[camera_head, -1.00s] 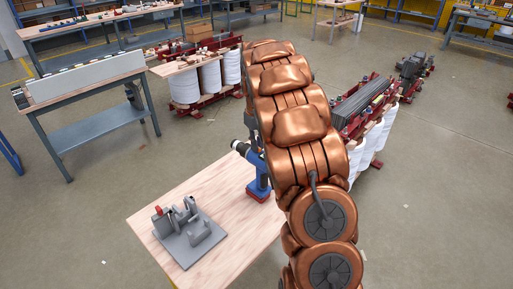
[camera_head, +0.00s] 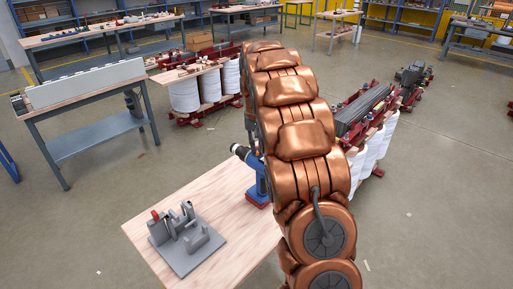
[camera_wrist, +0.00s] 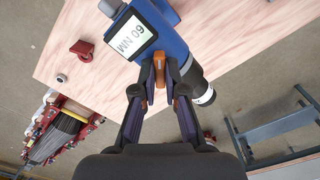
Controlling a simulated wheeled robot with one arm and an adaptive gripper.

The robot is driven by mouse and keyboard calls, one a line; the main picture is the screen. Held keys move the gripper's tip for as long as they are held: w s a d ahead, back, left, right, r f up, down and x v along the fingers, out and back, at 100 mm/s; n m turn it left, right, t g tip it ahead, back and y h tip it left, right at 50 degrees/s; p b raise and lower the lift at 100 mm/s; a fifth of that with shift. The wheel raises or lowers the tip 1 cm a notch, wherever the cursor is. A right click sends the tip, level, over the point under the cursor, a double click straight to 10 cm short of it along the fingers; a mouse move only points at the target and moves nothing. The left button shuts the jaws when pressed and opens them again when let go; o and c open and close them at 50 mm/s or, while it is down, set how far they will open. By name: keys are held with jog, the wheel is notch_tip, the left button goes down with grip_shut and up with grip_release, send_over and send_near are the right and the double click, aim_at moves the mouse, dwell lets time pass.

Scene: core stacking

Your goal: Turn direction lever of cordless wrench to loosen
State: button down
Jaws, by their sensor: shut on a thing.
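The blue cordless wrench (camera_head: 257,186) stands upright on the wooden table, with its dark nose pointing left; my copper arm covers much of it. In the wrist view the wrench (camera_wrist: 172,36) fills the top centre, with a display reading "60 NM" and a black and white nose at lower right. My gripper (camera_wrist: 160,78) is at the wrench body beside the display. Its two dark fingertips are shut on a small orange direction lever (camera_wrist: 160,72). The gripper is hidden behind my arm in the head view.
A grey fixture (camera_head: 187,240) with a red-tipped part sits on the wooden table (camera_head: 150,205), left of the wrench. A red part (camera_wrist: 83,50) and a small round piece lie on the table in the wrist view. Another workbench (camera_head: 95,140) stands at left.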

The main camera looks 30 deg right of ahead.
aim_at(257, 149)
jog(key=c, duration=1.2)
grip_release()
notch_tip(257, 149, up, 12)
jog(key=shift+a+r, duration=0.1)
dwell(0.4)
